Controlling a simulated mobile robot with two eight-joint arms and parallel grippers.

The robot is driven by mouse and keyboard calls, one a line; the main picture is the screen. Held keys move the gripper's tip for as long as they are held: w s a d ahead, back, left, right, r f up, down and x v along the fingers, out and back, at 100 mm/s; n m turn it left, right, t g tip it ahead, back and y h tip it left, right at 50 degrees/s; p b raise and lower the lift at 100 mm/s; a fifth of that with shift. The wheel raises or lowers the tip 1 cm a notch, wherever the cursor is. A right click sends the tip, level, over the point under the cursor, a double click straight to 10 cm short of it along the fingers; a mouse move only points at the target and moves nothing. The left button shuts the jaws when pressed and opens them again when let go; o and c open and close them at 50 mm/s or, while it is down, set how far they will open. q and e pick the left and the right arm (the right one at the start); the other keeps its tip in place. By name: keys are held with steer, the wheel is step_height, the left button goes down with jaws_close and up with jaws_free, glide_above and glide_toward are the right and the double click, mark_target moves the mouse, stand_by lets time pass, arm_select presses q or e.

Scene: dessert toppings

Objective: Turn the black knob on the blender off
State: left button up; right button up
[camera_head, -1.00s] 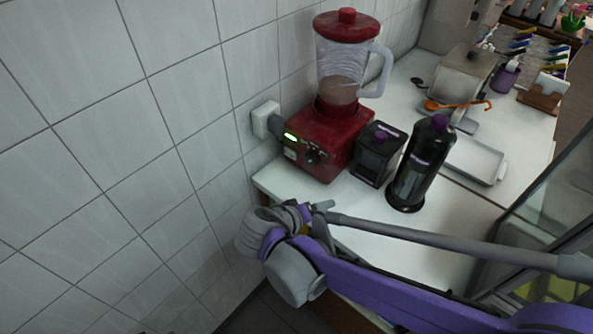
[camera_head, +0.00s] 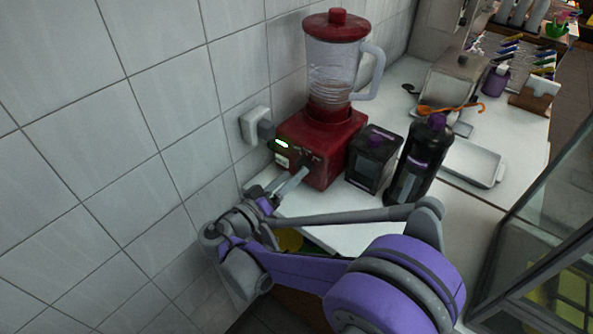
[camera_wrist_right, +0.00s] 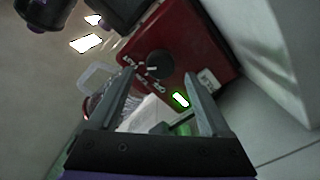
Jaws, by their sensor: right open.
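The red blender (camera_head: 322,140) stands on the white counter by the tiled wall, its clear jar (camera_head: 332,70) and red lid (camera_head: 339,24) upright. A green light (camera_head: 281,144) glows on its front. The black knob (camera_wrist_right: 159,63) shows in the right wrist view, with a white pointer mark and white lettering around it. In the head view the fingers partly cover the knob area. My right gripper (camera_head: 293,177) is open at the blender's front. In the wrist view its fingers (camera_wrist_right: 158,78) lie either side of the knob's line; I cannot tell whether they touch it. My left gripper is not in view.
A black box-shaped container (camera_head: 373,160) and a tall black bottle (camera_head: 420,160) stand close to the blender's right. A white plug (camera_head: 256,125) sits on the wall at its left. A white tray (camera_head: 473,163) and an orange utensil (camera_head: 440,109) lie farther right.

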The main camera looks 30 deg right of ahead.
mark_target(304, 165)
steer(key=shift+x, duration=1.45)
jaws_close()
